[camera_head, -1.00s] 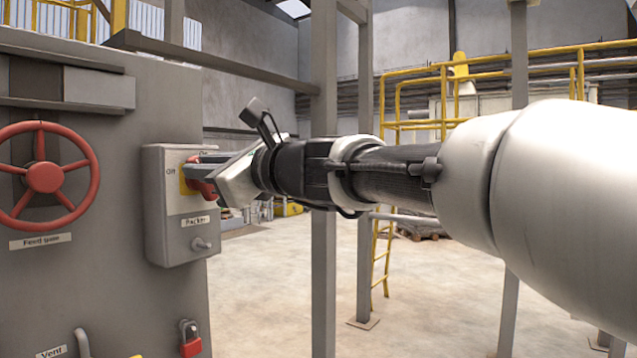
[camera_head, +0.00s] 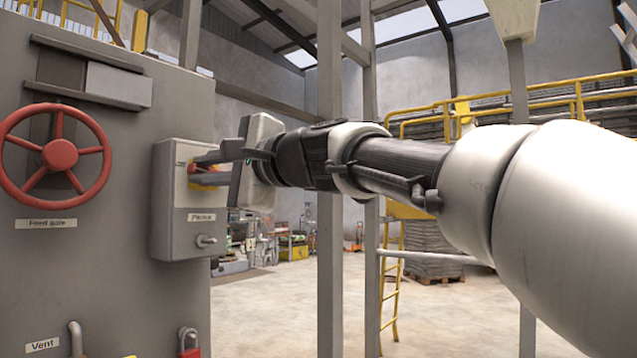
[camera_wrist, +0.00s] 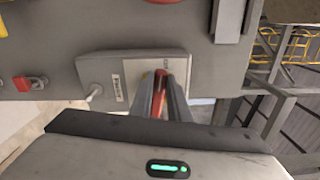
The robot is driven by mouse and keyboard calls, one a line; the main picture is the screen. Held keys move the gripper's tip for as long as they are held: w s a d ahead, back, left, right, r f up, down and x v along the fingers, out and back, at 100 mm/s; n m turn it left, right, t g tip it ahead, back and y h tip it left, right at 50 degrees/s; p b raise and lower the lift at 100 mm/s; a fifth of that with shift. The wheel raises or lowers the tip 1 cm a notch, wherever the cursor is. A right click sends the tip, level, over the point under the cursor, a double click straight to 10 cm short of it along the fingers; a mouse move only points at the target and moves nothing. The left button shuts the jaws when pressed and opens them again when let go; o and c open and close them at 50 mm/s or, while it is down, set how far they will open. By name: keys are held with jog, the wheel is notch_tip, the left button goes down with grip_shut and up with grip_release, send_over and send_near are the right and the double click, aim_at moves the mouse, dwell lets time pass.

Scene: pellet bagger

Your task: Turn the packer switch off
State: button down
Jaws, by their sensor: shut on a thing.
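The packer switch (camera_head: 197,175) is a red handle on a yellow plate, on the front of a grey box (camera_head: 178,232) labelled "Packer". My gripper (camera_head: 198,170) reaches it from the right and is shut on the red handle. In the wrist view the red handle (camera_wrist: 160,92) sits between the two fingers of my gripper (camera_wrist: 163,85). The fingers hide part of the handle and plate, so its exact position mark cannot be read.
A red handwheel (camera_head: 58,155) labelled "Feed gate" is on the machine panel (camera_head: 110,260) to the left. A small knob (camera_head: 206,240) sticks out low on the packer box. A red padlock (camera_head: 189,345) hangs below. Grey posts (camera_head: 329,250) stand behind my arm.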

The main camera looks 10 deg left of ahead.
jog(key=shift+w+d+f+n+b, duration=0.2)
jog(key=shift+f+n+b, duration=0.25)
jog(key=shift+n+b, duration=0.35)
jog(key=shift+r, duration=0.15)
jog(key=c, duration=1.7)
grip_release()
jog(key=shift+w, duration=0.2)
jog(key=shift+s+a, duration=0.1)
jog(key=shift+a, duration=0.05)
jog(key=b+v, duration=0.1)
jog(key=v, duration=1.6)
jog(key=shift+s, duration=0.15)
